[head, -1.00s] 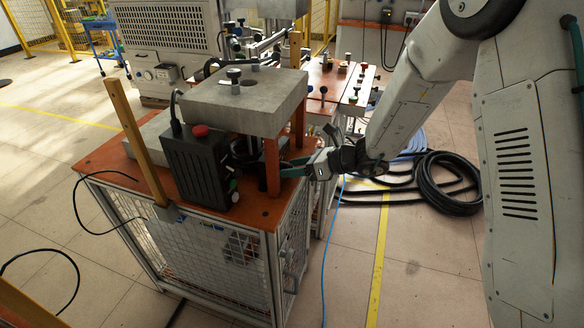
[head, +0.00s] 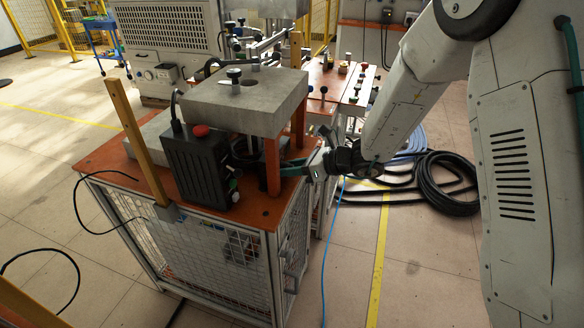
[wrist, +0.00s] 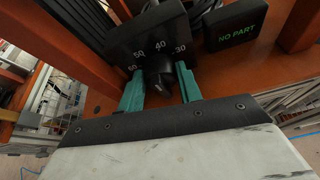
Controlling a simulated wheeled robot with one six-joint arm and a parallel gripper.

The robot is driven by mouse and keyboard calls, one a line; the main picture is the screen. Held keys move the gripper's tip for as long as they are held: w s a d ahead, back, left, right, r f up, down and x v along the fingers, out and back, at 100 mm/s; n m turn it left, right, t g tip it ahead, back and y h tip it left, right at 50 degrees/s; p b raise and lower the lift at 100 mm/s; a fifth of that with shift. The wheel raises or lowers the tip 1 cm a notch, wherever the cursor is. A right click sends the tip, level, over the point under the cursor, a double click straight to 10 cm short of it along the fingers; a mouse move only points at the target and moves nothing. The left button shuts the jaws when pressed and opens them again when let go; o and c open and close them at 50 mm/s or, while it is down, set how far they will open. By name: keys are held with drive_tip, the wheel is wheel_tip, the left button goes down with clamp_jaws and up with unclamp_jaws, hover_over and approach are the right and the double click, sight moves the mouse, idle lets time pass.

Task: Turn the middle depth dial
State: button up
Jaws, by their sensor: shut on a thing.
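The depth dial shows in the wrist view as a dark round knob (wrist: 158,80) below a black scale plate (wrist: 145,36) marked 30, 40, 50 and 60. My gripper (wrist: 160,76) has a teal finger on each side of the knob and is shut on it. In the head view my gripper (head: 288,169) reaches in from the right beneath the grey slab, near the orange posts. The dial is hidden there. Only one dial shows, and the exact setting of its pointer is unclear.
A black display (wrist: 236,25) reading "NO PART" sits right of the dial. The grey slab (head: 245,95) stands above my gripper. An orange post (head: 272,165) is close by. A black box with a red button (head: 201,131) stands left on the orange tabletop (head: 110,160).

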drive_tip(key=n+t, duration=0.2)
drive_tip(key=n, duration=0.1)
drive_tip(key=n+t, duration=0.1)
drive_tip(key=shift+s+f+h, duration=0.1)
drive_tip(key=shift+s+h, duration=0.2)
drive_tip(key=shift+h, duration=0.1)
drive_tip(key=n+t, duration=0.1)
drive_tip(key=n, duration=0.1)
drive_tip(key=n+t, duration=0.1)
drive_tip(key=n, duration=0.1)
drive_tip(key=shift+s+a+f+n+t, duration=0.1)
drive_tip(key=shift+s+f+n+t, duration=0.1)
drive_tip(key=shift+n+t, duration=0.2)
idle(0.4)
drive_tip(key=o, duration=1)
